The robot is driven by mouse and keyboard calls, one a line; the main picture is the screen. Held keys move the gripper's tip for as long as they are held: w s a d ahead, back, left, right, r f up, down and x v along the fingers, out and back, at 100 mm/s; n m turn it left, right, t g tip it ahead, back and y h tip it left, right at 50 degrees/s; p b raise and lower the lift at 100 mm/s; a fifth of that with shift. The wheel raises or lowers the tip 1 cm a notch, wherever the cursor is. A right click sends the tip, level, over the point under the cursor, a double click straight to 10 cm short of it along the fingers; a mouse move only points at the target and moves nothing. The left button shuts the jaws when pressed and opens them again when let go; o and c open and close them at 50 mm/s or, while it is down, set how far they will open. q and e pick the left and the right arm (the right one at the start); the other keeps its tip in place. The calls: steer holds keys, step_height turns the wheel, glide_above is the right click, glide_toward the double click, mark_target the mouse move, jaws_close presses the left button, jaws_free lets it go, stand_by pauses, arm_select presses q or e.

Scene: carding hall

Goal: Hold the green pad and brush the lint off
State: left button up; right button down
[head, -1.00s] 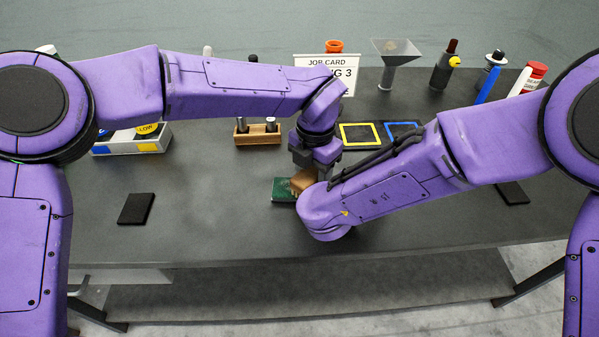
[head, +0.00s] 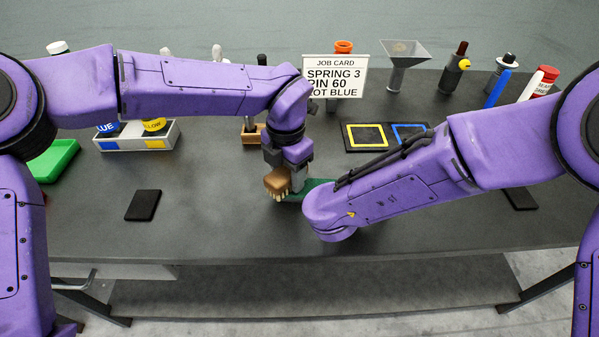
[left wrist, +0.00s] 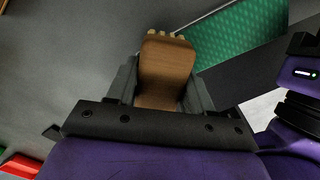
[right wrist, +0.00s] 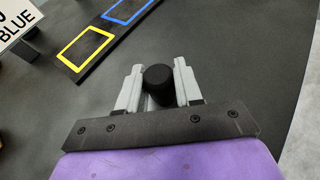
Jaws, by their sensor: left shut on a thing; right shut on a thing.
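The green pad (head: 318,186) is near the middle of the bench, partly covered by my right arm in the head view; it also shows in the left wrist view (left wrist: 240,40). My left gripper (head: 287,172) is shut on a wooden brush (left wrist: 166,65) with pale bristles (head: 284,196), at the pad's left end. I cannot tell whether the bristles touch the pad. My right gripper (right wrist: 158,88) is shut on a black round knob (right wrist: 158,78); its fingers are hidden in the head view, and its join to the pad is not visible. I cannot make out lint.
A job card (head: 335,77) stands behind the pad. A dark board with yellow (head: 367,136) and blue (head: 409,134) squares lies to the back right. A wooden rack (head: 250,139) is behind my left gripper. A black slab (head: 143,205) lies at left; bench between is clear.

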arm_select(q)
steer(key=shift+a+r, duration=0.1)
steer(key=shift+a, duration=0.2)
steer(key=shift+d+r, duration=0.1)
steer(key=shift+r, duration=3.95)
arm_select(e)
steer(key=c, duration=0.7)
jaws_free()
steer(key=shift+o, duration=0.2)
steer(key=v, duration=1.2)
